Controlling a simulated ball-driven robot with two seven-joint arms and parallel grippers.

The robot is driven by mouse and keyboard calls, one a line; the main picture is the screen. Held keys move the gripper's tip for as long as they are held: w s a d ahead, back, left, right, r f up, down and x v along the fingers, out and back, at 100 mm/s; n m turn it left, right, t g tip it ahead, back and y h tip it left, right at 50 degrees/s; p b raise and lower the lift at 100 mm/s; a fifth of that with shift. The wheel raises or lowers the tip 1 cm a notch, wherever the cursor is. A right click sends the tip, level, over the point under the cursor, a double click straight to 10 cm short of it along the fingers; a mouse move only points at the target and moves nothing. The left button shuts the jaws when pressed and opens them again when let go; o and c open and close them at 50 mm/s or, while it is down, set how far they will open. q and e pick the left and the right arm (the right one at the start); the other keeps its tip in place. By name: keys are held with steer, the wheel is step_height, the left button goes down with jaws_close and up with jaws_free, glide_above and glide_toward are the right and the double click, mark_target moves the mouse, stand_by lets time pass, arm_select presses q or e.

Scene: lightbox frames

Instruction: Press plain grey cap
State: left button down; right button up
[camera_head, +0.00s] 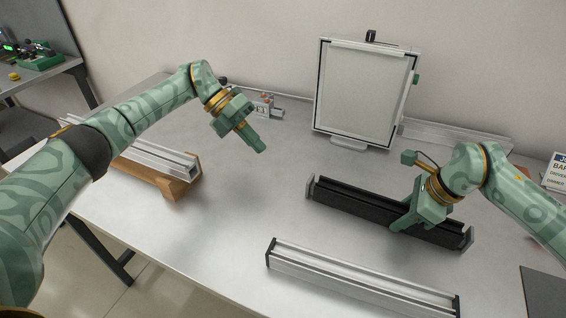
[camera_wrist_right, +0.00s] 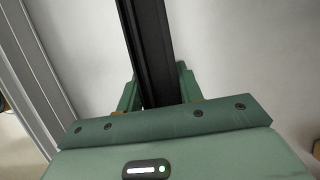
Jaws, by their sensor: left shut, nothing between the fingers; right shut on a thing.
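A black bar (camera_head: 350,200) lies on the table right of centre, with a grey end piece (camera_head: 311,187) at its left end and another grey end piece (camera_head: 469,238) at its right end. I cannot tell which of them is the plain grey cap. My right gripper (camera_head: 399,225) is shut on the black bar, nearer its right end. In the right wrist view the black bar (camera_wrist_right: 148,50) runs between the green fingers (camera_wrist_right: 155,88). My left gripper (camera_head: 261,148) is shut and empty above the table, left of the bar and apart from it.
A silver rail (camera_head: 360,281) with dark ends lies in front. Silver profiles (camera_head: 150,153) rest on a wooden block (camera_head: 181,189) at left. A white framed panel (camera_head: 365,92) stands at the back, with a clear strip (camera_head: 455,135) beside it. The table's middle (camera_head: 240,205) is clear.

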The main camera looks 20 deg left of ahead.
mark_target(308, 182)
arm_select(q)
steer(key=x, duration=1)
steer(key=shift+d+r, duration=0.15)
steer(key=shift+d, duration=1.7)
steer(key=shift+s+d, duration=0.2)
steer(key=shift+d, duration=1.2)
arm_select(e)
steer(key=shift+s, duration=0.1)
steer(key=shift+a, duration=0.15)
arm_select(q)
steer(key=shift+d, duration=0.1)
